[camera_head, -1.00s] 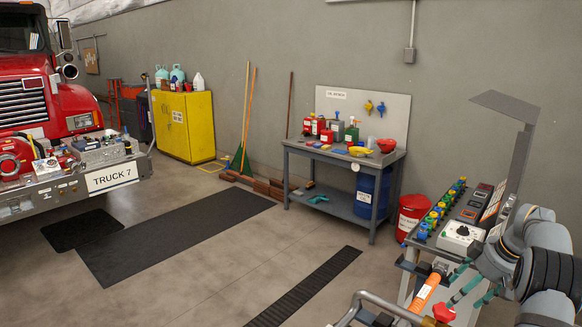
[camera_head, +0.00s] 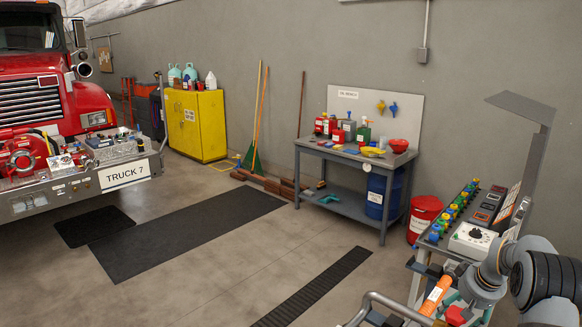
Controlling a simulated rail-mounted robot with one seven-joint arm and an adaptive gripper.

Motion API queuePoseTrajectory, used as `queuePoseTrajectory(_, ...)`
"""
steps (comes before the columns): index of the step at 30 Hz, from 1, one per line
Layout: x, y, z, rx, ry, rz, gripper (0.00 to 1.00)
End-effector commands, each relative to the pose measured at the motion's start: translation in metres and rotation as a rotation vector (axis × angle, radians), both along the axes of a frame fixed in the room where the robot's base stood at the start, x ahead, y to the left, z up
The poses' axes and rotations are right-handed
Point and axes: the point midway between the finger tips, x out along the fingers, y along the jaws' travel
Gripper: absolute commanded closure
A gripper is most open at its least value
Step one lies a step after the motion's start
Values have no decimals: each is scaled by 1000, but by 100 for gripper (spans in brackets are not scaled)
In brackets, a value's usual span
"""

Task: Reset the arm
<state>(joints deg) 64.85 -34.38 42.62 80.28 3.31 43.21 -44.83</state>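My arm (camera_head: 545,280) comes in at the lower right, with dark rings and grey-blue links. It is bent low beside the grey cart (camera_head: 424,272). My gripper (camera_head: 452,300) is mostly hidden at the end of the arm; only small teal bits show there, close to an orange cylinder (camera_head: 438,292) and a red knob (camera_head: 455,315). I cannot see whether its fingers are apart or whether it holds anything.
A workbench (camera_head: 340,153), blue drum (camera_head: 377,197) and red bucket (camera_head: 422,215) stand behind. A red truck (camera_head: 35,100) and yellow cabinet (camera_head: 196,125) are left.

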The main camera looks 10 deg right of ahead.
Motion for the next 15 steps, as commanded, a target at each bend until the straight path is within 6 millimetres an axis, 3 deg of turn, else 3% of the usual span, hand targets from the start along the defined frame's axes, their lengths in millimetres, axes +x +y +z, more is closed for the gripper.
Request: queuePoseTrajectory(15, 1, 3, 2, 0, 0, -351, 31)
